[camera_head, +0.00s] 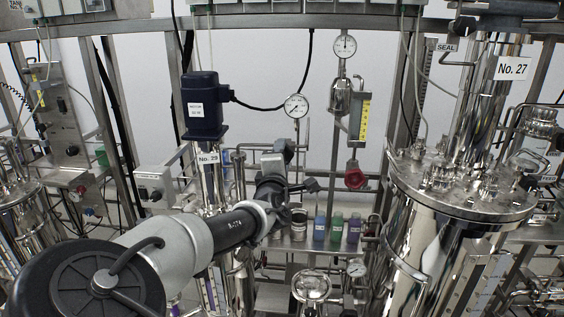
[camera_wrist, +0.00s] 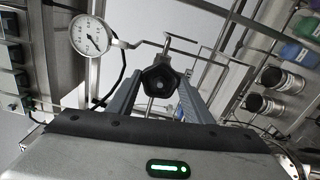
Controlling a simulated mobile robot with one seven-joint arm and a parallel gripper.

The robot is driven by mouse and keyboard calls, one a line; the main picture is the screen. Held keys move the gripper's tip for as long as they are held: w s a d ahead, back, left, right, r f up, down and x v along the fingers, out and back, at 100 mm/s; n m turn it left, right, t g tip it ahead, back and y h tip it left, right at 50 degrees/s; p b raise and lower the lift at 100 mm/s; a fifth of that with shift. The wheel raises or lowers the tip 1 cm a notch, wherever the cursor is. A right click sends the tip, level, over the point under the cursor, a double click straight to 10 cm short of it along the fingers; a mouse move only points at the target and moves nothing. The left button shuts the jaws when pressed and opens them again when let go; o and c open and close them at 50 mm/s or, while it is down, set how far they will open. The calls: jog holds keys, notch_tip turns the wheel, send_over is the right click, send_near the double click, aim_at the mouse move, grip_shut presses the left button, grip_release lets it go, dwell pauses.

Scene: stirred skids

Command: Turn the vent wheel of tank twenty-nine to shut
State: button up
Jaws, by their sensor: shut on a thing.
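Tank twenty-nine (camera_head: 215,184) is a polished column left of centre, with a "No. 29" label and a dark blue motor on top. My gripper (camera_wrist: 161,88) is shut on a small black lobed wheel (camera_wrist: 159,80), which sits between its two grey fingers in the wrist view. A thin metal stem runs behind the wheel. In the head view my arm reaches from the lower left toward the tank's right side. My wrist hides much of the wheel there, and I cannot read its open or shut position.
A round gauge (camera_head: 296,106) stands close above my wrist; it also shows in the wrist view (camera_wrist: 91,36). A red handwheel (camera_head: 355,178) hangs below a yellow-scaled meter. Coloured bottles (camera_head: 337,228) stand on a shelf to the right. Tank No. 27 (camera_head: 462,195) fills the right side.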

jog(key=m+b, duration=0.6)
jog(key=m, duration=1.3)
jog(key=shift+r+m+b, duration=0.15)
jog(key=shift+m+b, duration=0.15)
jog(key=shift+b, duration=0.05)
dwell(0.3)
jog(key=o, duration=1)
jog(key=shift+w, duration=0.1)
jog(key=s, duration=0.6)
jog(key=s+p, duration=0.1)
jog(key=s, duration=0.4)
jog(key=s+p, duration=0.1)
jog(key=s, duration=0.5)
jog(key=shift+s+a, duration=0.3)
jog(key=shift+a, duration=0.05)
